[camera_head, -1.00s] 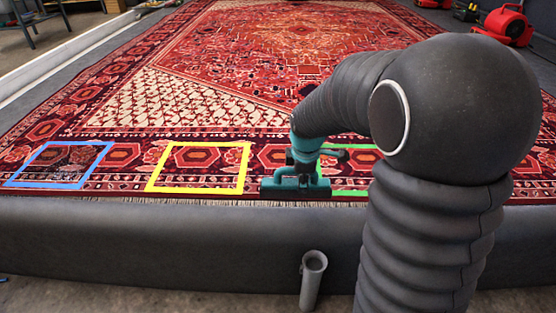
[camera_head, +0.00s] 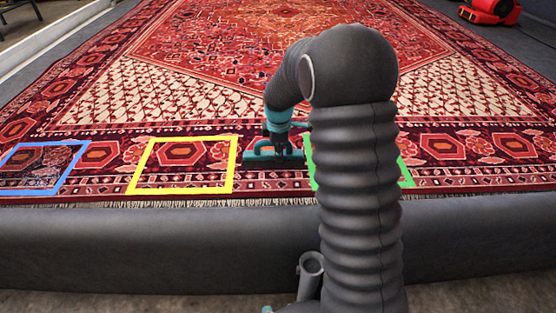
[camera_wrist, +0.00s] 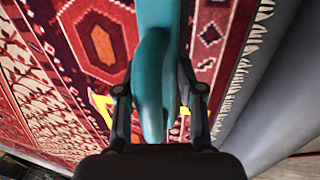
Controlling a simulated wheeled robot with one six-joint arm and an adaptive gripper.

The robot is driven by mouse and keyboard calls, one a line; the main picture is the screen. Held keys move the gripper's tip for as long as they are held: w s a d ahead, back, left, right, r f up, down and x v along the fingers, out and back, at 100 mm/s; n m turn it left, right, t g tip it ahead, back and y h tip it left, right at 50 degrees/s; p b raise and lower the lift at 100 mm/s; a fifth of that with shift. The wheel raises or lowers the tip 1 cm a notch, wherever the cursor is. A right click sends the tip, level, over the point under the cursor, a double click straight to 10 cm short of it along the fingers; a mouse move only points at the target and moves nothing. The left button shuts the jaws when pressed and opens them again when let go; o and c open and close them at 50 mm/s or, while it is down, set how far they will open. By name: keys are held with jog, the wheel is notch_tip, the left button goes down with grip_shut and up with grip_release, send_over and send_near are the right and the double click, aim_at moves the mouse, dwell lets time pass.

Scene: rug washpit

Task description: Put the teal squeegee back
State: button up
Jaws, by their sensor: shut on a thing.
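My gripper (camera_head: 278,128) is shut on the teal squeegee (camera_head: 285,154), which hangs over the near border of the rug between the yellow and green outlines. Its wide teal head points down; I cannot tell whether it touches the rug. In the wrist view the squeegee handle (camera_wrist: 154,75) runs between the two fingers of my gripper (camera_wrist: 158,98). A grey open-topped tube (camera_head: 311,265) stands at the front face of the dark pit wall, with its mouth up; its inside looks dark. My arm hides part of the green outline and wall.
The red patterned rug (camera_head: 240,70) fills the pit behind the padded wall (camera_head: 150,245). A blue outline (camera_head: 62,172) around a dark patch, a yellow outline (camera_head: 225,172) and a green outline (camera_head: 404,172) mark its near border. A red blower (camera_head: 490,12) stands far right.

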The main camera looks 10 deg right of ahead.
jog(key=shift+w+f, duration=0.3)
jog(key=shift+w, duration=0.15)
jog(key=shift+s+b+x, duration=0.2)
jog(key=shift+b+x, duration=0.05)
jog(key=shift+x, duration=0.7)
jog(key=shift+s+b+x, duration=0.2)
jog(key=shift+x, duration=0.7)
jog(key=shift+f, duration=0.2)
jog(key=o, duration=1.1)
